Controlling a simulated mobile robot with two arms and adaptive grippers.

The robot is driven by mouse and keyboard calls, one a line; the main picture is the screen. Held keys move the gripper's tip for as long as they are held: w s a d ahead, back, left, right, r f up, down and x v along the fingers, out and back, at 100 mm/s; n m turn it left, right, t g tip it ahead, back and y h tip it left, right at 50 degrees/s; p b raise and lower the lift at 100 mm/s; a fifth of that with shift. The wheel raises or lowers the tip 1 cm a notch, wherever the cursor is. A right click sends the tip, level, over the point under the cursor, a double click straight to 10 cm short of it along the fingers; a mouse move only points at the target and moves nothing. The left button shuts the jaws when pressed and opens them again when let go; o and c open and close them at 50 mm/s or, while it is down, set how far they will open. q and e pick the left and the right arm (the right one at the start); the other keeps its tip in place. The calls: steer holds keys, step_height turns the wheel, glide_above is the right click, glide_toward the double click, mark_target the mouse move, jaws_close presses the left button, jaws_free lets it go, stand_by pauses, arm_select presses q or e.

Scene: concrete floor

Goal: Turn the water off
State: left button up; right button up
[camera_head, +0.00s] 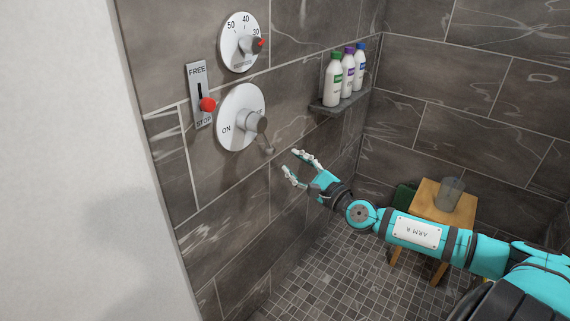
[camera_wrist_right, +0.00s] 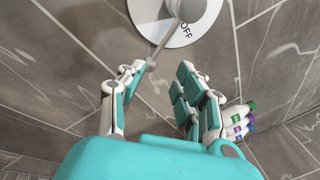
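The round white water control (camera_head: 236,118) is on the tiled wall, with ON at its left. In the right wrist view this water control (camera_wrist_right: 172,12) shows OFF at its right. Its grey lever (camera_head: 265,141) points down and slightly right, ending in a small knob. My right gripper (camera_head: 291,161) is open and empty, just right of and below the lever's end. In the right wrist view the lever's end (camera_wrist_right: 151,66) appears between the open fingertips; I cannot tell how far in front it is. My left gripper is not in view.
Above are a temperature dial (camera_head: 236,50) and a FREE/STOP slider with a red knob (camera_head: 207,104). A corner shelf (camera_head: 328,107) holds three bottles. A wooden stool (camera_head: 429,210) with a grey cup (camera_head: 451,193) stands at the right. A white wall (camera_head: 60,160) fills the left.

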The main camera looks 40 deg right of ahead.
mark_target(263, 136)
steer(key=shift+c, duration=0.7)
steer(key=shift+a+f+m, duration=0.25)
steer(key=shift+m, duration=0.05)
steer(key=shift+c, duration=1.2)
steer(key=a+m+b, duration=0.1)
steer(key=m, duration=0.1)
steer(key=a+f+m+t+b, duration=0.1)
steer(key=m, duration=0.1)
steer(key=a+f+m, duration=0.1)
steer(key=a+m, duration=0.1)
steer(key=shift+s+a+f+m+h+b, duration=0.1)
steer(key=shift+m+h+b, duration=0.2)
steer(key=shift+h+b, duration=0.1)
jaws_close()
steer(key=s+a+f+m+h+b, duration=0.1)
steer(key=a+m+h+b, duration=0.5)
steer(key=m, duration=1.3)
steer(key=w+d+r+p, duration=0.2)
steer(key=w+d, duration=0.1)
steer(key=w, duration=0.2)
steer(key=w+d+r+h+p, duration=0.1)
steer(key=w+d+r+p, duration=0.1)
steer(key=w, duration=0.3)
steer(key=shift+w+d+p, duration=0.4)
steer(key=shift+d+p, duration=0.05)
